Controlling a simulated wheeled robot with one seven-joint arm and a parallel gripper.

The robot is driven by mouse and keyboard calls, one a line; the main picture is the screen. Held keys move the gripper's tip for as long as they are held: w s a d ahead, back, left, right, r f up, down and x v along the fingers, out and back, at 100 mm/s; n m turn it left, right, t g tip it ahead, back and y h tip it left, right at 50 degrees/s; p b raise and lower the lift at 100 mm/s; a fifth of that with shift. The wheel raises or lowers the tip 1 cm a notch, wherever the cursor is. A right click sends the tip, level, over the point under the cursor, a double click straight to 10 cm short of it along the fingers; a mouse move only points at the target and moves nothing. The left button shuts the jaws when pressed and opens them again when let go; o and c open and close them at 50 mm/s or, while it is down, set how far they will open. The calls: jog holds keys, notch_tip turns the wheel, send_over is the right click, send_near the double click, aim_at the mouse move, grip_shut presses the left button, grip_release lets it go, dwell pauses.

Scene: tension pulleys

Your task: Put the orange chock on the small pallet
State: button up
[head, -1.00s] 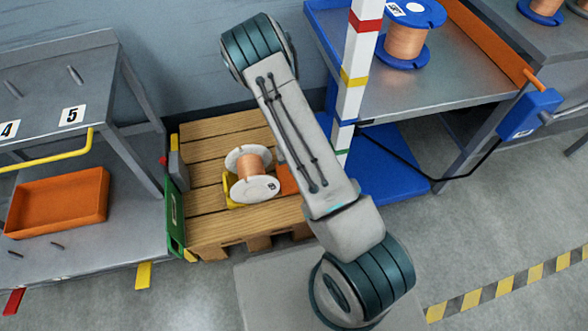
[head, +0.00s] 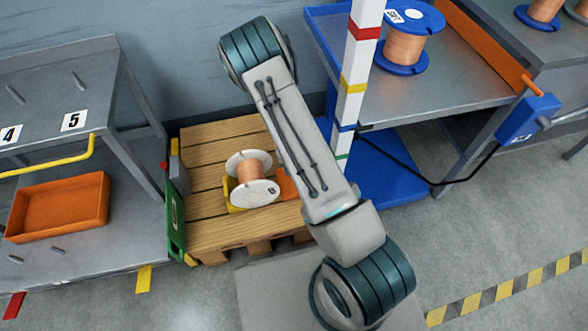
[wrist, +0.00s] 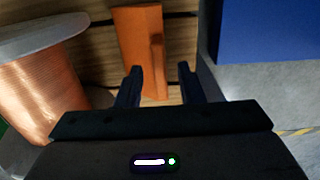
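The orange chock (wrist: 139,45) lies on the wooden slats of the small pallet (wrist: 98,62), to the right of a copper spool (wrist: 40,90) in the wrist view. In the head view the chock (head: 288,184) shows beside the spool (head: 252,178) on the pallet (head: 215,232), partly hidden by my arm. My gripper (wrist: 161,72) is open. Its two dark fingers are apart, with the chock's near part showing between them, closer to the left finger. I cannot tell whether a finger touches it. The head view hides the gripper behind the arm.
A yellow chock (head: 237,190) sits against the spool. A green panel (head: 174,215) edges the pallet's left side. A striped post (head: 357,75) and blue base (head: 390,185) stand right of the arm. A grey bench with an orange tray (head: 60,205) is at left.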

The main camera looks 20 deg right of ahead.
jog(key=s+a+r+n+y+p, duration=0.1)
jog(key=s+a+r+n+p, duration=0.1)
jog(key=r+n, duration=0.6)
jog(key=s+a+r+n+y+p, duration=0.1)
jog(key=s+r+n, duration=0.25)
jog(key=r, duration=0.85)
jog(key=s+a+r+n+y+p, duration=0.1)
jog(key=s+a+r+n+p, duration=0.1)
jog(key=r+n, duration=0.6)
jog(key=s+d+r+n+t+h, duration=0.1)
jog(key=s+d+r+n+h, duration=0.2)
jog(key=s+r+n, duration=1)
jog(key=d+r+n, duration=0.1)
jog(key=n, duration=0.2)
jog(key=shift+d+n, duration=0.3)
jog(key=shift+n, duration=0.05)
